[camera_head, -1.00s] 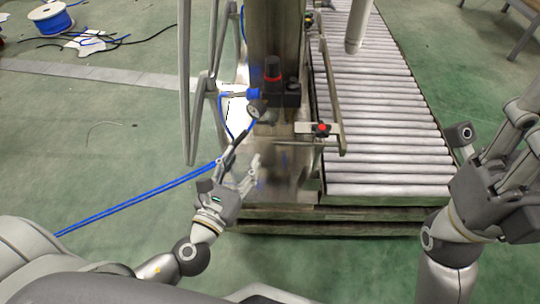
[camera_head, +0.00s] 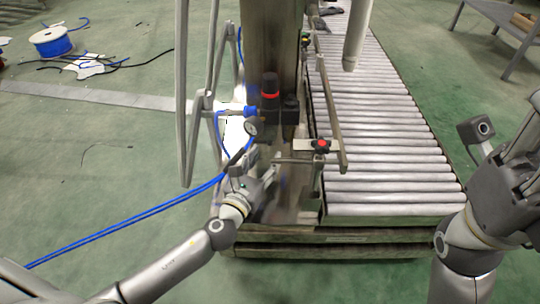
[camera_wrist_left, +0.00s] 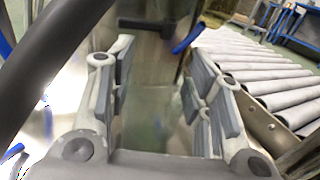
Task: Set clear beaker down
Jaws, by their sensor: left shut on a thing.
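My left gripper (camera_head: 262,180) is at the steel machine by the near left end of the roller conveyor, low beside its post. In the left wrist view, its two padded fingers (camera_wrist_left: 158,95) stand on either side of a faint, see-through greenish shape, the clear beaker (camera_wrist_left: 148,122), and are shut on it. The beaker's outline is hard to make out, and I cannot pick it out in the head view. My right gripper (camera_head: 520,145) is at the right edge, partly cut off, so its opening is unclear.
The roller conveyor (camera_head: 385,130) runs away to the right of the steel post (camera_head: 272,50). A red-topped regulator (camera_head: 270,95), a red button (camera_head: 321,146) and blue hoses (camera_head: 130,222) are close to my left gripper.

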